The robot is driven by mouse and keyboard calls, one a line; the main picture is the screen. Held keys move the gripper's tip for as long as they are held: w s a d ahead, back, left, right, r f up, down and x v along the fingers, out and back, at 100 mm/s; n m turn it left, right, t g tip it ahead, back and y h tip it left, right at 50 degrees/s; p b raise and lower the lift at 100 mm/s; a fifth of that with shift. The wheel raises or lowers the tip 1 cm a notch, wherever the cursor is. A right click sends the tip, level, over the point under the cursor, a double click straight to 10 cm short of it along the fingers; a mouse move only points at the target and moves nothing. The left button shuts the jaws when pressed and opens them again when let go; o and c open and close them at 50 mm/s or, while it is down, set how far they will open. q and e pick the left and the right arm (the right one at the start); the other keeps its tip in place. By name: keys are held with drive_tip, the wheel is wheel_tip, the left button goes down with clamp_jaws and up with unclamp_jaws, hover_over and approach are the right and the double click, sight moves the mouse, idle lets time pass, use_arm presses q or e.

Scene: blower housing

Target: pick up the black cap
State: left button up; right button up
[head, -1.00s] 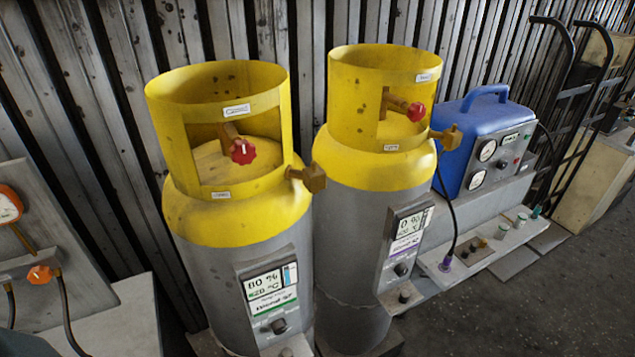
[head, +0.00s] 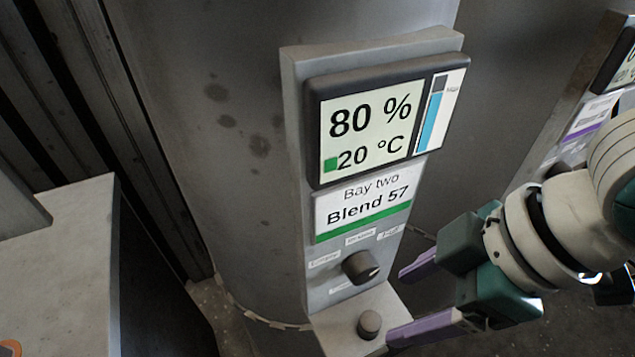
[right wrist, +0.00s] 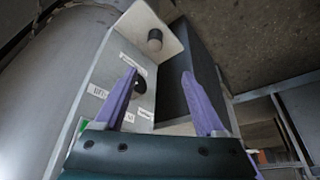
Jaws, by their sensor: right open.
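A small dark cap (head: 369,325) sits on the light ledge (head: 337,334) at the foot of the grey cylinder's display panel. It also shows in the right wrist view (right wrist: 155,38), past the fingertips. A dark round knob (head: 361,266) is on the panel face above the ledge. My right gripper (head: 396,307) is open and empty, to the right of the cap, its purple fingers pointing left. In the right wrist view the open fingers (right wrist: 158,74) show, the left one partly over the knob. My left gripper is not in view.
The panel's screen (head: 368,130) reads 80 % and 20 °C, above a "Bay two, Blend 57" label (head: 362,205). A second cylinder's panel (head: 598,112) stands at the right. A grey box top (head: 65,235) is at the left.

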sight(371, 320)
drive_tip(key=x, duration=0.2)
drive_tip(key=b+x, duration=0.1)
drive_tip(key=d+x, duration=0.1)
drive_tip(key=x, duration=0.1)
drive_tip(key=shift+w+a+f+b, duration=0.1)
drive_tip(key=shift+w+f+b, duration=0.3)
drive_tip(key=shift+f, duration=0.1)
drive_tip(key=x, duration=0.1)
drive_tip(key=b+x, duration=0.1)
drive_tip(key=x, duration=0.2)
drive_tip(key=shift+s+d+f+b, duration=0.1)
drive_tip(key=shift+d+f+b, duration=0.1)
drive_tip(key=shift+f+b, duration=0.15)
drive_tip(key=shift+a+f, duration=0.25)
drive_tip(key=shift+f, duration=0.25)
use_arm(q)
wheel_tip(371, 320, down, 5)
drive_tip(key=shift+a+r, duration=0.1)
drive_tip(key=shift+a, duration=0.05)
use_arm(e)
drive_tip(key=shift+c, duration=0.4)
clamp_jaws()
